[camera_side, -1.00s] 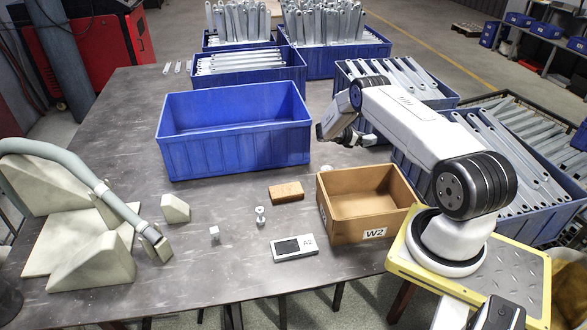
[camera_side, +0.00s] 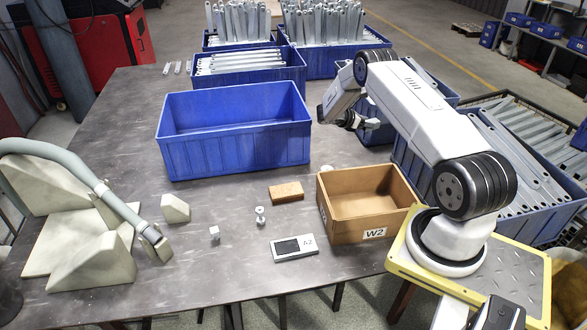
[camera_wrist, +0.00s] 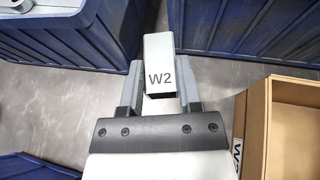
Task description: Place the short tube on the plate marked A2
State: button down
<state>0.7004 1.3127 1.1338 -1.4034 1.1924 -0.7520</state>
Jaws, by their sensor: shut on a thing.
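My gripper (camera_wrist: 160,80) is shut on a square-sided grey metal piece marked W2, which looks like the short tube (camera_wrist: 158,50); its far end sticks out beyond the fingers. In the side view my gripper (camera_side: 352,121) is in the air above the table, right of the large blue bin, and the held tube cannot be made out there. The plate marked A2 (camera_side: 294,247) lies flat near the table's front edge, with a dark patch left of its label. It is well in front of my gripper, and nothing stands on it.
An open brown box marked W2 (camera_side: 369,203) stands right of the plate. A brown block (camera_side: 286,192), a small spool-like part (camera_side: 260,215) and a small cube (camera_side: 214,232) lie nearby. The large blue bin (camera_side: 235,150) stands behind; more blue bins crowd the right.

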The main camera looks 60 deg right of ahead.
notch_tip(320, 180, up, 4)
jog(key=shift+f, duration=0.15)
jog(key=w+a+f+n+t+h, duration=0.1)
jog(key=w+a+f+n+t, duration=0.1)
jog(key=a, duration=1.4)
jog(key=w+a+f+n+t+h, duration=0.1)
jog(key=w+a+f, duration=0.2)
jog(key=a, duration=1.2)
jog(key=s+a+r+n+t, duration=0.1)
jog(key=s+a+n+t, duration=0.1)
jog(key=s+a, duration=0.75)
jog(key=s+a+r+n+t, duration=0.2)
jog(key=s+a+r, duration=0.2)
jog(key=s+a, duration=0.4)
jog(key=shift+s+d+f, duration=0.1)
jog(key=shift+s+f, duration=0.1)
jog(key=shift+f, duration=0.7)
jog(key=shift+s+d+f, duration=0.15)
jog(key=shift+s+f, duration=0.05)
jog(key=shift+f, duration=0.65)
jog(key=shift+s+d+f, duration=0.1)
jog(key=shift+s+f, duration=0.1)
jog(key=shift+f, duration=0.7)
